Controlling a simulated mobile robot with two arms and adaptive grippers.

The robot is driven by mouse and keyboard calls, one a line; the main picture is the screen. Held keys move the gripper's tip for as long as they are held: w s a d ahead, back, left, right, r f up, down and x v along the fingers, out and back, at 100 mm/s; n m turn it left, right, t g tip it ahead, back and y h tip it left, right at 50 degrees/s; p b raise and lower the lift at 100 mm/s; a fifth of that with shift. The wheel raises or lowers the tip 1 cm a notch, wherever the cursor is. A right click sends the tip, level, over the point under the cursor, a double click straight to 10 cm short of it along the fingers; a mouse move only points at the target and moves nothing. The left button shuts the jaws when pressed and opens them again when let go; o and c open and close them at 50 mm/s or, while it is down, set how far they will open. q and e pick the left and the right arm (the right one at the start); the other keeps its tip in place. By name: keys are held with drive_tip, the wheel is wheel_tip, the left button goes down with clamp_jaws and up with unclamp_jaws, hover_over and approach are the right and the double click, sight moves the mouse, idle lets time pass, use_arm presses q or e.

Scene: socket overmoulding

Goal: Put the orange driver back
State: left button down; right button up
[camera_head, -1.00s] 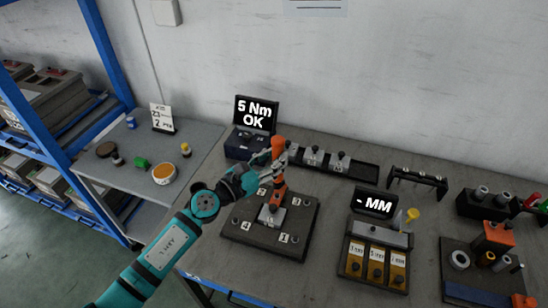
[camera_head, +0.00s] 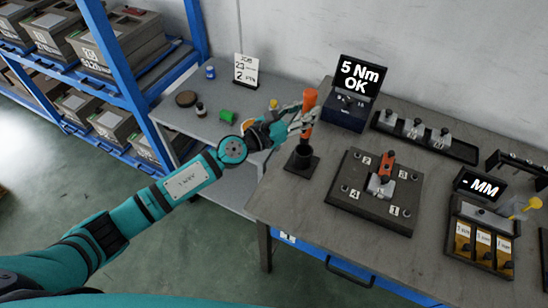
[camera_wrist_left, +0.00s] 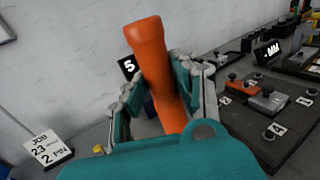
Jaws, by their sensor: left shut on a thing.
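The orange driver (camera_head: 309,99) is upright in my left gripper (camera_head: 301,120), whose fingers close around its handle. My right gripper is not in view.
Right of the holder is a dark fixture plate (camera_head: 340,195) with numbered spots and an orange-topped clamp (camera_head: 387,162). A torque display (camera_head: 360,77) reading "5 Nm OK" stands behind. A grey side table (camera_head: 200,125) with small items is at left.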

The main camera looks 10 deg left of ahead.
sight(302, 139)
use_arm(q)
drive_tip(key=f+b, duration=0.1)
drive_tip(key=f, duration=0.1)
drive_tip(key=f+b, duration=0.2)
drive_tip(key=d+f+b, duration=0.1)
drive_tip(key=f+b, duration=0.1)
drive_tip(key=shift+a+f+b, duration=0.1)
drive_tip(key=shift+f+b, duration=0.15)
drive_tip(key=shift+b, duration=0.15)
wheel_tip(302, 139, down, 3)
drive_tip(key=shift+a+f+b, duration=0.1)
drive_tip(key=shift+a+b, duration=0.05)
drive_tip(key=shift+b, duration=1)
drive_tip(key=shift+f, duration=0.2)
drive_tip(key=c, duration=1)
unclamp_jaws()
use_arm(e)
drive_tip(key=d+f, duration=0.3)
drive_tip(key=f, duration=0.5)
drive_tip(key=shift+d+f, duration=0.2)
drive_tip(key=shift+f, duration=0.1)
